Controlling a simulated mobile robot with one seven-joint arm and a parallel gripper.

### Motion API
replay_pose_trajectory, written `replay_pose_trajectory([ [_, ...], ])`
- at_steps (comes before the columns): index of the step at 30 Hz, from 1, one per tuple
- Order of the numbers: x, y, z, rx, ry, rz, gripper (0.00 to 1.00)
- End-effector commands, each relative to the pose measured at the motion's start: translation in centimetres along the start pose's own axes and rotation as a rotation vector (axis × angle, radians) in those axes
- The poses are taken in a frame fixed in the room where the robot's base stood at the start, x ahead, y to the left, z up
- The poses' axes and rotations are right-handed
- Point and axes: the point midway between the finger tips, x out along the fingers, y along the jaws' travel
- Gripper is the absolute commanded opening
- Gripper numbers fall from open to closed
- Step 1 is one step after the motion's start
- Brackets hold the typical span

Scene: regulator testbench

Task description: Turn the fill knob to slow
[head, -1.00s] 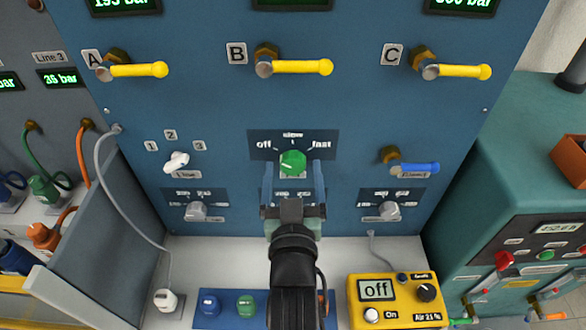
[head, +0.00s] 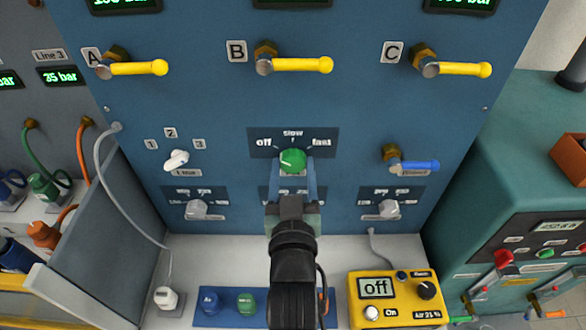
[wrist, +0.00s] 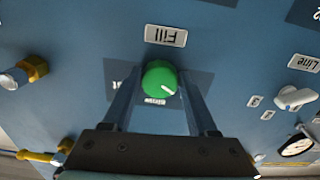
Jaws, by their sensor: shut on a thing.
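The green fill knob (head: 293,160) sits on the blue panel below a dark scale marked off, slow and fast. In the wrist view the knob (wrist: 158,78) appears upside down, below the Fill label (wrist: 166,36). Its white mark points to the lower right there, which is up and left on the panel, on the off side of slow. My gripper (head: 294,167) is shut on the knob, with one finger on each side. The fingers partly cover the scale in the wrist view.
Yellow handles A (head: 138,69), B (head: 300,65) and C (head: 457,69) are above. A white line selector (head: 177,160) is left of the knob, and a blue-handled valve (head: 414,166) is right. A yellow meter (head: 398,299) stands on the bench below.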

Motion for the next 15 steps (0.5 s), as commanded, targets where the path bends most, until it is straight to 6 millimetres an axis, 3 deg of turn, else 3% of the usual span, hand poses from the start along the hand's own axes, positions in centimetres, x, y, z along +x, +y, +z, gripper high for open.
replay_pose_trajectory([
  [8, 0.00, -0.08, 0.01, 0.109, 0.000, -0.001, 0.03],
  [15, 0.00, -0.09, -0.01, 0.307, 0.000, 0.001, 0.03],
])
